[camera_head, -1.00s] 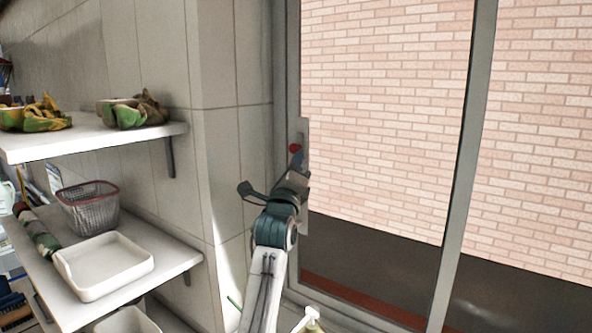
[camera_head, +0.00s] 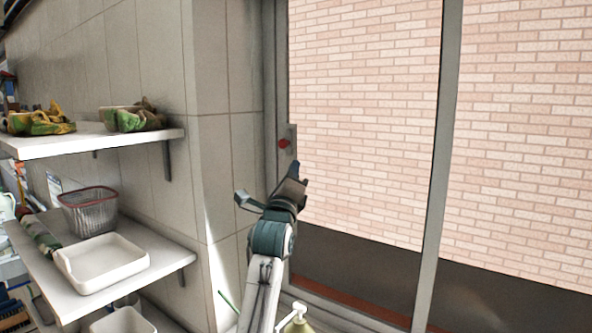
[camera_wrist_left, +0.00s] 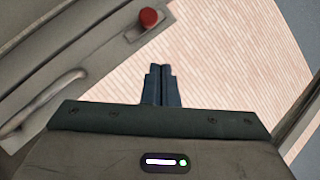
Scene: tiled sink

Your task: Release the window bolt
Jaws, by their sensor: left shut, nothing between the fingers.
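The window bolt shows as a red knob (camera_head: 283,143) on a grey plate (camera_head: 292,133) on the window's left frame post. In the left wrist view the red knob (camera_wrist_left: 148,17) is at the top, just above and left of my fingertips. My left gripper (camera_head: 298,170) is below and slightly right of the knob, in front of the glass. Its fingers (camera_wrist_left: 160,70) are together with nothing between them, and a gap shows between them and the knob. My right gripper is not in view.
A curved grey handle (camera_wrist_left: 45,100) sits on the frame in the left wrist view. At left are shelves (camera_head: 172,262) with a wire basket (camera_head: 90,212) and a white tray (camera_head: 102,262). A tiled wall corner (camera_head: 207,150) stands left of the window. A bottle (camera_head: 297,320) is below my arm.

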